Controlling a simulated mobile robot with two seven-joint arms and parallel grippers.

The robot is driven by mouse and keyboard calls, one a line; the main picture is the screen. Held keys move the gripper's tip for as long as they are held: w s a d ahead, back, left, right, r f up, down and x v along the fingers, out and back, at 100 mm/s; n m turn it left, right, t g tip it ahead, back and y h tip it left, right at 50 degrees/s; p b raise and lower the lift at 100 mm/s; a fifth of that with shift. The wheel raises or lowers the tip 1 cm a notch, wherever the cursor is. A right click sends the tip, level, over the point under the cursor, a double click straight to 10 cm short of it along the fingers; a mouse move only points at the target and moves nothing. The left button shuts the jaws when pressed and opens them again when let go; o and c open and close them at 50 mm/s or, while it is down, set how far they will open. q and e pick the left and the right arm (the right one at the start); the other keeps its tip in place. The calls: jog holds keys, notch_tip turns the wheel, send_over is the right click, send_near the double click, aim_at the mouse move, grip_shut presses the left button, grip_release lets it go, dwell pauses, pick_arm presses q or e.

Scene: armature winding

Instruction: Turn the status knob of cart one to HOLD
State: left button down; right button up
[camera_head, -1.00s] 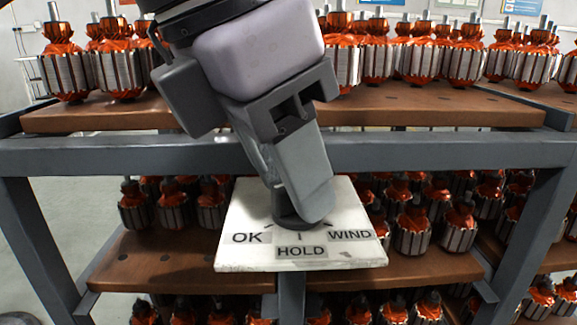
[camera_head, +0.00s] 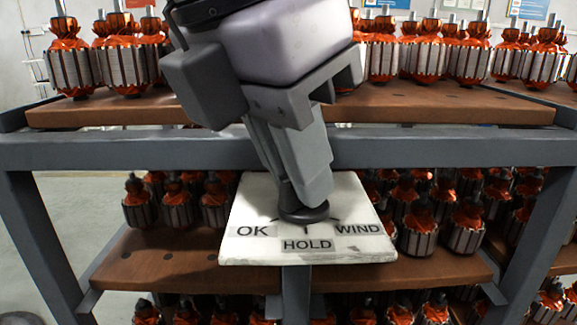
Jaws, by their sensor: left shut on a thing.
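A white status plate (camera_head: 240,225) is mounted on the front of the cart (camera_head: 180,150). It carries the labels OK at left, HOLD (camera_head: 307,245) at bottom middle and WIND at right, with short black tick marks. The dark round status knob (camera_head: 303,214) sits at the plate's middle; its base shows, and its upper part is hidden by my gripper. My left gripper (camera_head: 306,197) reaches down from the top and is shut on the knob. Which way the knob points is hard to tell behind the fingers. My right gripper is not in view.
Armatures with orange windings (camera_head: 425,50) stand in rows on the brown top shelf (camera_head: 400,107). More armatures (camera_head: 465,225) stand on the lower shelves behind the plate. Grey cart posts (camera_head: 40,240) flank the plate. Open floor shows at the left.

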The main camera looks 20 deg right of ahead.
pick_arm(q)
jog(key=n, duration=0.2)
jog(key=n+t+y+b, duration=0.1)
jog(key=n, duration=0.1)
jog(key=shift+s+d+t+b, duration=0.1)
jog(key=shift+t+b, duration=0.2)
jog(key=n, duration=0.3)
jog(key=shift+t+y, duration=0.3)
jog(key=shift+y, duration=0.1)
jog(key=shift+s+d+n+y+b, duration=0.15)
jog(key=shift+n+y+b, duration=0.25)
jog(key=shift+n, duration=0.9)
jog(key=c, duration=1.1)
grip_release()
jog(key=shift+c, duration=0.2)
jog(key=shift+r, duration=0.1)
jog(key=p+v, duration=0.1)
jog(key=v, duration=0.6)
